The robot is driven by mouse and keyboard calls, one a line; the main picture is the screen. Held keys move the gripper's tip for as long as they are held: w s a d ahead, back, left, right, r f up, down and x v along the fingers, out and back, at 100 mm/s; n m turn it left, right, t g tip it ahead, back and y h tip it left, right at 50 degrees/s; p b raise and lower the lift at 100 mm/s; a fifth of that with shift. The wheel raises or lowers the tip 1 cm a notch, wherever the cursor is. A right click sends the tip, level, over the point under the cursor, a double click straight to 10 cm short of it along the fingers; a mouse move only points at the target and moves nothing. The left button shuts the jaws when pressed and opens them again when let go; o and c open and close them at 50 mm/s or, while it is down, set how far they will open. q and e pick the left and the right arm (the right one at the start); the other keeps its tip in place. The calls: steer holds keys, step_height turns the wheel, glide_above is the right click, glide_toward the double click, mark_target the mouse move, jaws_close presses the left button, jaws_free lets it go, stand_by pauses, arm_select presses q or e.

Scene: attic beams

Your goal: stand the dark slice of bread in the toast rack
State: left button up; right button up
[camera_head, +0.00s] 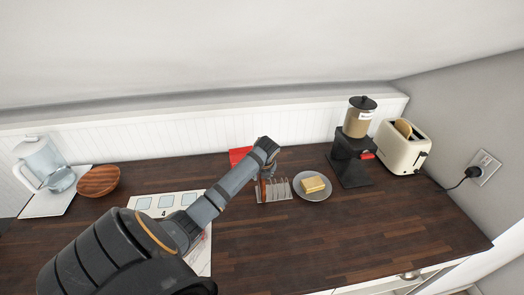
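The metal toast rack (284,191) stands on the dark wooden counter near the middle. My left arm reaches in from the lower left, and my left gripper (265,183) points down at the left part of the rack. The arm's end hides much of the gripper, so I cannot tell whether it is open or shut. A small brown patch shows by the gripper, too small to tell what it is. I cannot make out the dark slice of bread for sure. A light brown slice (403,128) sticks up from the cream toaster (399,149). My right gripper is not in view.
A grey plate (325,193) with butter (313,184) stands just right of the rack. A black grinder (350,163) is beyond it. A red object (239,154) lies behind my arm. A wooden bowl (98,181) and kettle (42,160) stand left. The front right counter is clear.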

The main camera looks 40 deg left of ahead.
arm_select(q)
steer(key=v, duration=1.1)
steer(key=shift+s+r, duration=0.1)
steer(key=shift+d, duration=0.1)
